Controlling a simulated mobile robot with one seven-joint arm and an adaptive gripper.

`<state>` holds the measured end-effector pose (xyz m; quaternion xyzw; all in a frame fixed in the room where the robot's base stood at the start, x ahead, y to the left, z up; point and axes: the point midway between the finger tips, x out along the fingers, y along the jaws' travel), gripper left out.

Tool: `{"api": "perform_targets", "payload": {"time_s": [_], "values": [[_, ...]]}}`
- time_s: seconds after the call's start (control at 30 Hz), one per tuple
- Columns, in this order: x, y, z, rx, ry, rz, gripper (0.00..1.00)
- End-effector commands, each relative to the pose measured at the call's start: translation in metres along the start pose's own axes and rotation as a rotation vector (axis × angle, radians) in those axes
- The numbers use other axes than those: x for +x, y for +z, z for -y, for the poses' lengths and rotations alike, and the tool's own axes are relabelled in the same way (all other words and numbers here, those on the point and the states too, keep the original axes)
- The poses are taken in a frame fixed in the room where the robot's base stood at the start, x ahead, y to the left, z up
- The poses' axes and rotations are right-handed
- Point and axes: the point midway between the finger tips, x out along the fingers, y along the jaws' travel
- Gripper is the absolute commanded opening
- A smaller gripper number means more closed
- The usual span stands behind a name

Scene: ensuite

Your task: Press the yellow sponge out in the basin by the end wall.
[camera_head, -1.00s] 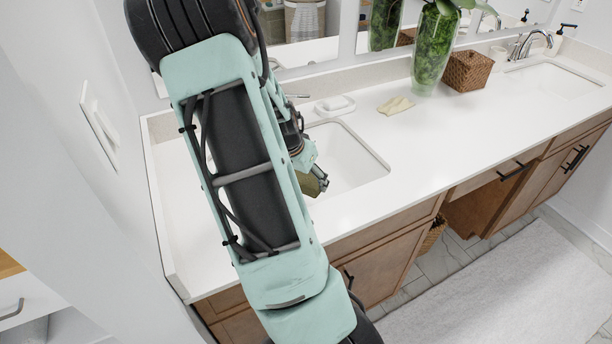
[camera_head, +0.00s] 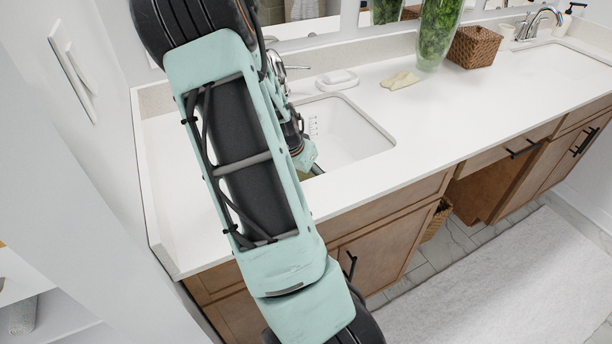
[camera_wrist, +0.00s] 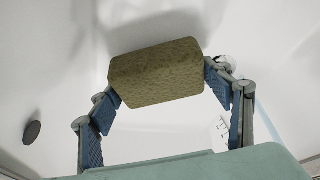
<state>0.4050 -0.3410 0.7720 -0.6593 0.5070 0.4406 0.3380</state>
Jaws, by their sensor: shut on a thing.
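The yellow sponge (camera_wrist: 157,72), olive-yellow in this light, is a rounded block held between the two blue-padded fingers of my gripper (camera_wrist: 161,86) in the wrist view. The white walls of a basin surround it there. In the head view the basin by the end wall (camera_head: 356,140) is the near left one, set in the white counter. My arm covers its left part, and my gripper and the sponge are almost wholly hidden there. Whether the sponge touches the basin cannot be told.
The end wall (camera_head: 60,150) stands close left of my arm. A chrome tap (camera_head: 277,68) is partly hidden behind the arm. A wicker basket (camera_head: 474,47) and a green-filled vase (camera_head: 438,35) stand farther right.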

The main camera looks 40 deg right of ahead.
Motion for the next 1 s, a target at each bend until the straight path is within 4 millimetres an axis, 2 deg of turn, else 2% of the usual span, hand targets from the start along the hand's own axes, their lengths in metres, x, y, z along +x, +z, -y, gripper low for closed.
{"api": "perform_targets", "payload": {"time_s": [1.0], "values": [[0.0045, 0.0019, 0.0001, 0.000, 0.000, 0.000, 0.52]]}}
